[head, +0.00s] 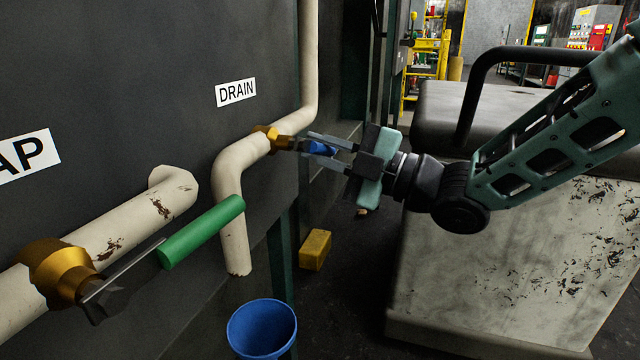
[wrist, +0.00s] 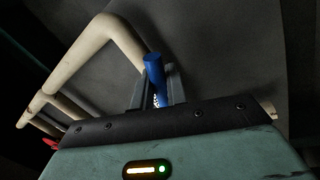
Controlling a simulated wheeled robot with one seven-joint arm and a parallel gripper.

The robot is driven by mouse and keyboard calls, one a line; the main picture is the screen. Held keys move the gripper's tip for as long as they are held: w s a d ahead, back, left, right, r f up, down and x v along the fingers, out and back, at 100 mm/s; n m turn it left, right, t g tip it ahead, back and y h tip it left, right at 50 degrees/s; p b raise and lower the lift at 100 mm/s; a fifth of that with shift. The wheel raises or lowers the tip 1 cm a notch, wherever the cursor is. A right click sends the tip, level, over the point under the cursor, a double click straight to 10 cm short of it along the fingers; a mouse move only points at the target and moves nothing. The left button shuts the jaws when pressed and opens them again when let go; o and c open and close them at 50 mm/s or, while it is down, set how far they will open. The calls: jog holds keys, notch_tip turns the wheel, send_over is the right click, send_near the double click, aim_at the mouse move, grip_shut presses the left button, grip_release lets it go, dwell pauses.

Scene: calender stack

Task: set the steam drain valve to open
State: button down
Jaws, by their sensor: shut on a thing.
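The drain valve is a brass body (head: 268,138) on a cream pipe below the DRAIN label (head: 236,92) in the head view. Its blue handle (head: 322,148) sits between the fingers of my gripper (head: 309,145), which is shut on it. The wrist view also shows the blue handle (wrist: 154,72) between the two fingers (wrist: 156,88), its end sticking out past them. The fingers hide part of the handle and lever. I cannot tell the lever's exact angle to the pipe.
A green-handled lever (head: 202,231) on another brass valve (head: 62,272) is at the near left, beside a partly seen label ending in AP (head: 28,160). A blue bucket (head: 262,328) and a yellow block (head: 315,250) are on the floor. A large worn grey box (head: 510,260) stands at right, under my arm.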

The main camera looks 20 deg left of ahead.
jog(key=n+b, duration=0.1)
jog(key=r+n+b, duration=0.1)
jog(key=n, duration=0.1)
jog(key=shift+w+r+g, duration=0.1)
jog(key=shift+w+g, duration=0.15)
jog(key=shift+g, duration=0.15)
jog(key=shift+r+n+g+b, duration=0.5)
jog(key=shift+r+n+b, duration=0.4)
jog(key=shift+n+b, duration=0.3)
jog(key=c, duration=1.4)
grip_release()
jog(key=shift+r, duration=0.1)
jog(key=shift+c, duration=0.2)
jog(key=shift+d, duration=0.1)
jog(key=d+f+p, duration=0.1)
jog(key=d+p, duration=0.1)
jog(key=d, duration=0.6)
jog(key=s+d+f+p, duration=0.1)
jog(key=d+f, duration=0.1)
jog(key=d, duration=0.7)
jog(key=shift+f+p, duration=0.25)
jog(key=shift+p, duration=0.1)
jog(key=shift+s+a, duration=0.1)
